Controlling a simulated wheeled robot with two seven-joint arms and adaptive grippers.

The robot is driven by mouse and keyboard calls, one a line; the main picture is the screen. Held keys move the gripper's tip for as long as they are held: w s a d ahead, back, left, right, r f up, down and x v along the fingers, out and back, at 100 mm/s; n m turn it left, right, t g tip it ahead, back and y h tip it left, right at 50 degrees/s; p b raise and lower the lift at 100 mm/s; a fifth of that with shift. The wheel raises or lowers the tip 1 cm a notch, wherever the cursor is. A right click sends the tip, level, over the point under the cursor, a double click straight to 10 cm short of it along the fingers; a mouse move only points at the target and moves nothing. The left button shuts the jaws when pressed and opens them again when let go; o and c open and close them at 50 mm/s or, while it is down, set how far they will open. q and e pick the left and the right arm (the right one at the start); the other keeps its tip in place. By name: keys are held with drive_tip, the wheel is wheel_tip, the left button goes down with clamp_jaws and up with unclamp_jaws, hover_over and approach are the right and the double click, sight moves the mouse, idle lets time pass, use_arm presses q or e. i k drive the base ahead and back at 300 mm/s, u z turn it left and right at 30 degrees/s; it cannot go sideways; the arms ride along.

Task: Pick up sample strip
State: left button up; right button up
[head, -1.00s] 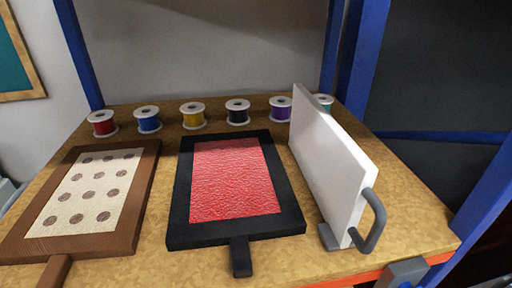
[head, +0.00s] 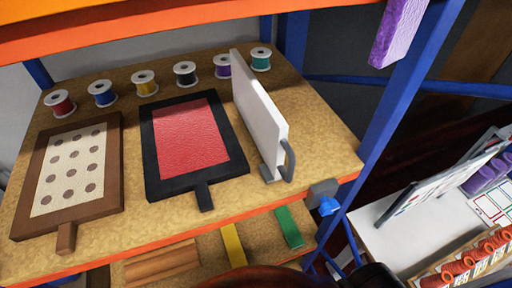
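Neither of my grippers shows in the head view. No thing is marked as the sample strip, and I cannot tell which piece it is. A yellow strip (head: 233,245) and a green strip (head: 290,228) lie on the lower shelf (head: 262,238), below the front edge of the upper shelf. A purple textured piece (head: 399,30) hangs at the top right, partly cut off by the frame.
The upper shelf (head: 120,235) holds a brown framed dotted sample (head: 69,170), a black framed red sample (head: 192,140), an upright white panel (head: 259,110) and several thread spools (head: 185,74). Blue posts (head: 405,100) stand right. A white table (head: 385,222) with orange spools (head: 470,262) is lower right.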

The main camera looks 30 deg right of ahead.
sight(294, 239)
drive_tip(key=z, duration=1)
